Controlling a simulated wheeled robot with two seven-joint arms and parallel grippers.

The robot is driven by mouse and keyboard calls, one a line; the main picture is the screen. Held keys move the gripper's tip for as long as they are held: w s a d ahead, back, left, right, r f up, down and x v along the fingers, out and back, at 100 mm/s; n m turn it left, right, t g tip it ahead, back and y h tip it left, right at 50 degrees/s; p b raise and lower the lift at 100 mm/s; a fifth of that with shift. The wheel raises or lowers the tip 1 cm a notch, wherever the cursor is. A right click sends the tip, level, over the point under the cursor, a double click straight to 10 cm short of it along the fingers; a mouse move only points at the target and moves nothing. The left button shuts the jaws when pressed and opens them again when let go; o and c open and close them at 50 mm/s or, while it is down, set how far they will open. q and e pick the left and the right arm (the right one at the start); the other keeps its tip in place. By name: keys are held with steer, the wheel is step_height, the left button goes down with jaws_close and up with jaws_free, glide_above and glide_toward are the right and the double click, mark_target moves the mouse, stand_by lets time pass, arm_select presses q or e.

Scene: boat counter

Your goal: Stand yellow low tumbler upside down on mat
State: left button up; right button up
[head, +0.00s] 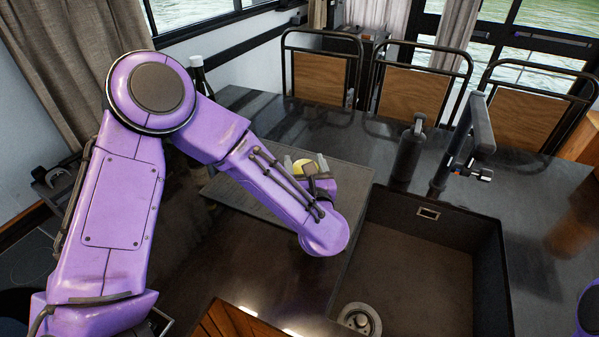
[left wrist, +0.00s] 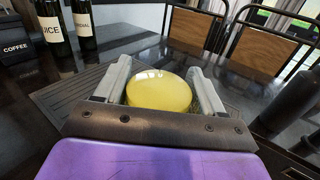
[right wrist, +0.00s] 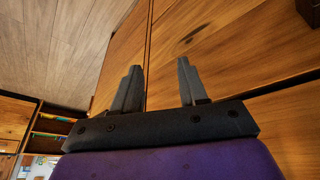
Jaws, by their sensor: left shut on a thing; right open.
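The yellow low tumbler (left wrist: 160,90) sits between the fingers of my left gripper (left wrist: 160,88), which is shut on it. In the left wrist view a smooth, closed yellow round face shows, and no open mouth is seen. In the head view only a bit of the yellow tumbler (head: 303,164) shows behind my left wrist. The mat (head: 358,178), a grey ribbed sheet, lies on the counter below the tumbler. Whether the tumbler touches the mat is hidden. My right gripper (right wrist: 157,85) is open and empty, in front of wooden cabinet fronts.
A dark sink (head: 430,255) lies right of the mat, with a black tap (head: 465,140) and a dark bottle (head: 410,150) behind it. Bottles (left wrist: 84,25) and a coffee box (left wrist: 18,45) stand at the left. Chairs (head: 412,92) line the far side.

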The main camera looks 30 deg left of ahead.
arm_select(q)
steer(key=f, duration=0.2)
steer(key=w+a+f+p, duration=0.1)
steer(key=f, duration=0.1)
steer(key=w+a+f, duration=0.1)
steer(key=f, duration=0.1)
steer(key=shift+a+f+p, duration=0.15)
steer(key=shift+p, duration=0.15)
steer(key=shift+f, duration=0.2)
steer(key=shift+f+b, duration=0.2)
steer(key=shift+b, duration=0.15)
steer(key=o, duration=1.2)
